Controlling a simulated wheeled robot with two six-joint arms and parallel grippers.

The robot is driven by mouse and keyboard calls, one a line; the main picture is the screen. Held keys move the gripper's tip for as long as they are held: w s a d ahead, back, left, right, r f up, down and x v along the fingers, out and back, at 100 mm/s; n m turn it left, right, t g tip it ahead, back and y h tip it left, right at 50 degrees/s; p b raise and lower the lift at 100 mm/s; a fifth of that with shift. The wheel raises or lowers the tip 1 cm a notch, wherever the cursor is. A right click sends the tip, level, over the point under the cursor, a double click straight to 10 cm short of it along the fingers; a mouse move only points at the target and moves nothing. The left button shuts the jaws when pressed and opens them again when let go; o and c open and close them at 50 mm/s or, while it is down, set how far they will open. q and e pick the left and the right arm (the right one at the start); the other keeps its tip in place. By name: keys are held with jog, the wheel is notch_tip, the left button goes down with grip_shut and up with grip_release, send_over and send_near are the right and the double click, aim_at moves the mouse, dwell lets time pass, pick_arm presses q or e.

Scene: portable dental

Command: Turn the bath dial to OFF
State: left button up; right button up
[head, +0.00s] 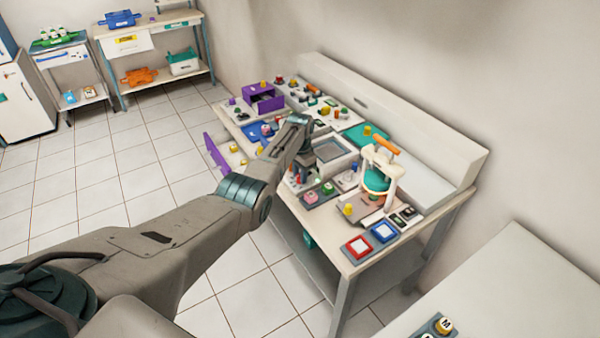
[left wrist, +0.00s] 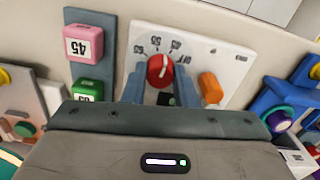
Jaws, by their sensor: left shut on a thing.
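In the head view my left arm reaches down over the table's near side, and the dial is hidden there. My right gripper is not in view.
A pink block marked 45 (left wrist: 83,44) and a green block (left wrist: 88,89) sit left of the panel. An orange piece (left wrist: 211,88) is close to the right finger. A white-framed press (head: 382,178) stands on the crowded table. Red (head: 358,247) and blue (head: 384,232) squares lie at its near corner.

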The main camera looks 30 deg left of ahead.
pick_arm(q)
jog(key=m, duration=0.5)
jog(key=shift+r+m, duration=0.1)
jog(key=shift+m, duration=0.2)
jog(key=m, duration=0.4)
jog(key=shift+w+m+p, duration=0.1)
jog(key=shift+m+p, duration=0.2)
jog(key=o, duration=1)
jog(key=shift+r, duration=0.55)
notch_tip(320, 180, up, 10)
jog(key=shift+f+b, duration=0.15)
jog(key=shift+b, duration=0.55)
jog(key=shift+f, duration=0.1)
